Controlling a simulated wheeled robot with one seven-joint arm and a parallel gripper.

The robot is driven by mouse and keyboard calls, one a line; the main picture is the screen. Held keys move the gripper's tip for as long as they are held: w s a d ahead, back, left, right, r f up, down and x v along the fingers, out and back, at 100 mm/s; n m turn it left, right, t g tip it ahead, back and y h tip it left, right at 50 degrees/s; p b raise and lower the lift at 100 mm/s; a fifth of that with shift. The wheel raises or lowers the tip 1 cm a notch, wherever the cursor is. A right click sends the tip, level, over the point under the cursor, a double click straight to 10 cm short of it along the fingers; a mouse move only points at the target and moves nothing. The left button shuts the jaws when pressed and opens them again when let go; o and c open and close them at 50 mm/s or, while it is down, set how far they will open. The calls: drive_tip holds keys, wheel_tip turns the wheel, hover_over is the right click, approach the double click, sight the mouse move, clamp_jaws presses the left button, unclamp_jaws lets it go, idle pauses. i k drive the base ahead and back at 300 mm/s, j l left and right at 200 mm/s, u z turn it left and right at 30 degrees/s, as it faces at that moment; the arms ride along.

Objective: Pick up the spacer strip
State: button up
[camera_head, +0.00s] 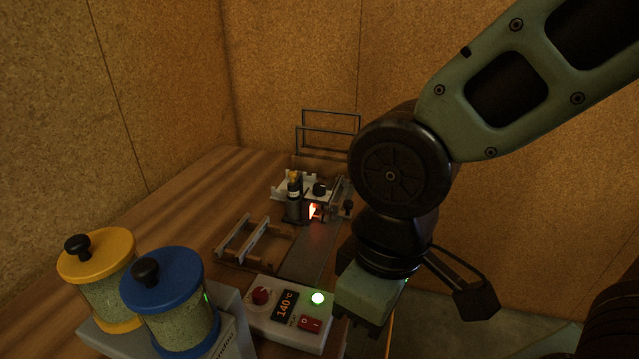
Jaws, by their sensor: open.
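A long pale strip (252,238) lies across a low wooden rack (228,265) on the bench, left of the middle; it looks like the spacer strip, but it is too small to be sure. My gripper (366,322) hangs at the bench's right side, pointing down, to the right of the rack and well apart from it. It is open. Its fingertips are mostly hidden by its own body, and I see nothing held in it.
A control box (290,317) reading 140 °C stands in front of the rack. Jars with yellow (98,252) and blue (162,280) lids stand front left. A small fixture (293,205) with a glowing orange spot and a wire frame (330,118) stand behind.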

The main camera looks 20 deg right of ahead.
sight(335, 186)
drive_tip(key=i+l+u, duration=0.15)
drive_tip(key=l, duration=0.4)
drive_tip(key=i+l+u, duration=0.15)
drive_tip(key=l, duration=0.4)
drive_tip(key=i+l+u, duration=0.45)
drive_tip(key=l, duration=0.25)
drive_tip(key=l+u, duration=0.25)
drive_tip(key=i+l+u, duration=0.2)
drive_tip(key=l, duration=0.3)
drive_tip(key=l+u, duration=0.25)
drive_tip(key=l, duration=0.15)
